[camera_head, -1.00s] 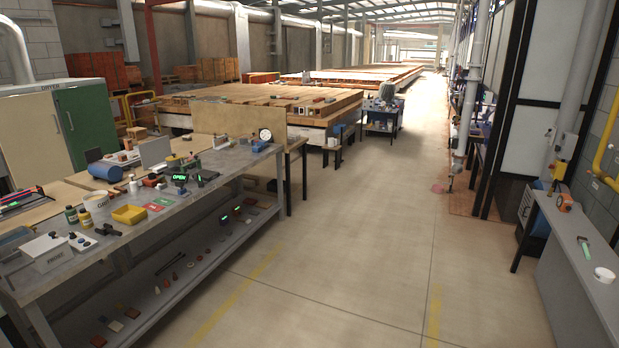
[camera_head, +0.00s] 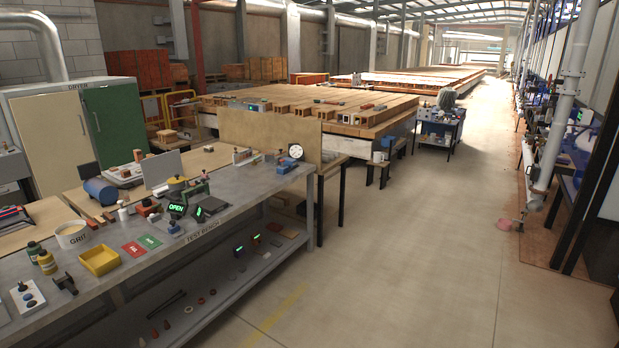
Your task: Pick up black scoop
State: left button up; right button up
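A small black object (camera_head: 65,284) lies on the grey test bench (camera_head: 218,213) near its front left, beside the yellow tray. It may be the black scoop, but it is too small to tell. A dark, long thin item (camera_head: 167,305) lies on the bench's lower shelf, and its kind is also unclear. Neither of my grippers is in view.
A yellow tray (camera_head: 99,262), a white grit tub (camera_head: 71,235), small bottles (camera_head: 47,262) and red and green cards (camera_head: 134,249) crowd the bench's left part. The floor (camera_head: 400,270) right of the bench is clear.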

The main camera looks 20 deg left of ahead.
aim_at(67, 281)
jog(key=u, duration=0.3)
jog(key=i, duration=1.95)
jog(key=u, duration=1.2)
jog(key=i, duration=1.25)
jog(key=u, duration=1.65)
jog(key=i, duration=1.1)
jog(key=u, duration=0.4)
